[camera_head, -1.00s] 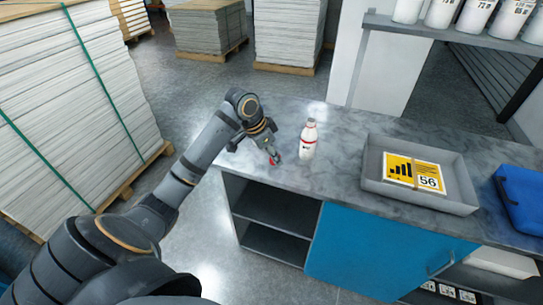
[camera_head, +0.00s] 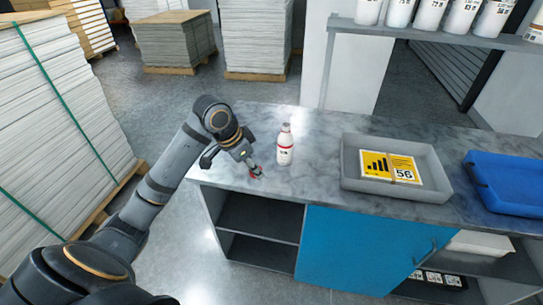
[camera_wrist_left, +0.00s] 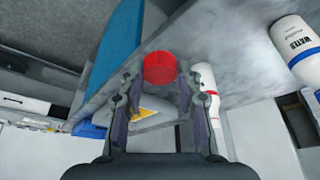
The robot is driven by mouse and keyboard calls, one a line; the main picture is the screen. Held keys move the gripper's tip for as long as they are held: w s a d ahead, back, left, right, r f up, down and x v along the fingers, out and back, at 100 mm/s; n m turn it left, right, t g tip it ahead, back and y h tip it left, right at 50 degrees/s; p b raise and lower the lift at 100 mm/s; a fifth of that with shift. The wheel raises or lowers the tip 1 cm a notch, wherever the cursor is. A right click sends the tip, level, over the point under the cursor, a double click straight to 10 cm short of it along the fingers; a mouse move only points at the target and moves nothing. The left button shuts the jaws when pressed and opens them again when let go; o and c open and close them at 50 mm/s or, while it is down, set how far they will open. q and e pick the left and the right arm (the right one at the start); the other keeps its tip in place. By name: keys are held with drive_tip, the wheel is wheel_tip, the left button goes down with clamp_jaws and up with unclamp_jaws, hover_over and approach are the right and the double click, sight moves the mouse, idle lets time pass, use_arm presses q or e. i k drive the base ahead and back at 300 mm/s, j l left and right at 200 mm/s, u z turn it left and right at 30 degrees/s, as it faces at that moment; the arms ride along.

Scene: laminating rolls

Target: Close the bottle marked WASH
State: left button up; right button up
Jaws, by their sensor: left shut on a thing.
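In the left wrist view the red cap (camera_wrist_left: 160,68) sits between the fingertips, and a white bottle with a red band (camera_wrist_left: 207,85) shows behind the right finger, partly hidden. My right gripper is not in view.
A grey tray (camera_head: 395,194) with a yellow card marked 56 lies right of the bottle. A blue tray (camera_head: 515,203) is further right. Several white bottles stand on a shelf (camera_head: 440,37) above. Counter between bottle and grey tray is clear.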

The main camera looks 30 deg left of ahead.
sight(285, 140)
drive_tip(key=j+z, duration=0.2)
drive_tip(key=j, duration=0.45)
drive_tip(key=j+z, duration=0.15)
drive_tip(key=j, duration=0.55)
drive_tip(key=k+j+z, duration=0.2)
drive_tip(key=j, duration=0.45)
drive_tip(key=j+z, duration=0.15)
drive_tip(key=j, duration=0.5)
